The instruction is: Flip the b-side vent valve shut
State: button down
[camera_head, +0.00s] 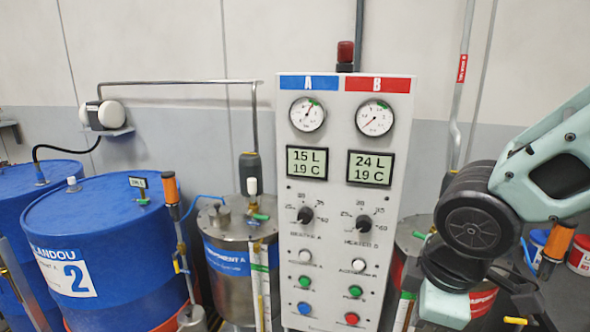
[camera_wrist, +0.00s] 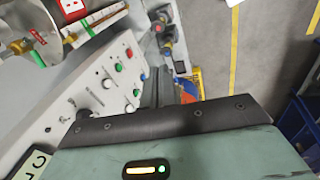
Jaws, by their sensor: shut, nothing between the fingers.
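The B-side tank (camera_head: 408,243) stands right of the panel, partly hidden by my arm. A small green handle (camera_head: 420,235) shows on its lid and is likely the vent valve; its exact position is too small to tell. In the wrist view, a tank lid with brass fittings (camera_wrist: 20,46) shows at the upper left, with a red piece (camera_wrist: 38,36) and a green piece (camera_wrist: 38,59) beside it. My gripper (camera_head: 443,306) is in front of the tank, low and right of the panel, apart from the green handle. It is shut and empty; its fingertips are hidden.
The control panel (camera_head: 341,260) with gauges, displays and buttons stands left of my gripper. The A-side tank (camera_head: 228,228) and blue drums (camera_head: 103,235) are further left. Smaller containers (camera_head: 583,255) stand at the right. Open floor (camera_wrist: 262,45) shows in the wrist view.

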jog(key=c, duration=1.8)
grip_release()
jog(key=s+a+f+m+g, duration=0.1)
jog(key=s+m, duration=0.1)
jog(key=s, duration=0.1)
jog(key=s+a+f+m+g+b, duration=0.1)
jog(key=s, duration=0.3)
jog(key=s+a+f+m+g, duration=0.1)
jog(key=s+a+m, duration=0.1)
jog(key=s, duration=0.2)
jog(key=shift+m+y+b, duration=0.3)
jog(key=shift+y+b, duration=0.1)
jog(key=o, duration=0.4)
jog(key=shift+s, duration=0.3)
jog(key=shift+c, duration=0.2)
jog(key=n+t+y+b, duration=0.6)
jog(key=n+t+b, duration=0.5)
jog(key=t, duration=0.6)
send_near(418, 233)
jog(key=shift+m, duration=0.3)
jog(key=p+x, duration=0.1)
jog(key=x, duration=0.2)
jog(key=p+x, duration=0.1)
jog(key=x, duration=0.3)
jog(key=d+f+p+x, duration=0.1)
jog(key=x, duration=0.3)
jog(key=shift+w+d+p, duration=0.1)
jog(key=shift+w+p, duration=0.2)
jog(key=shift+w, duration=0.1)
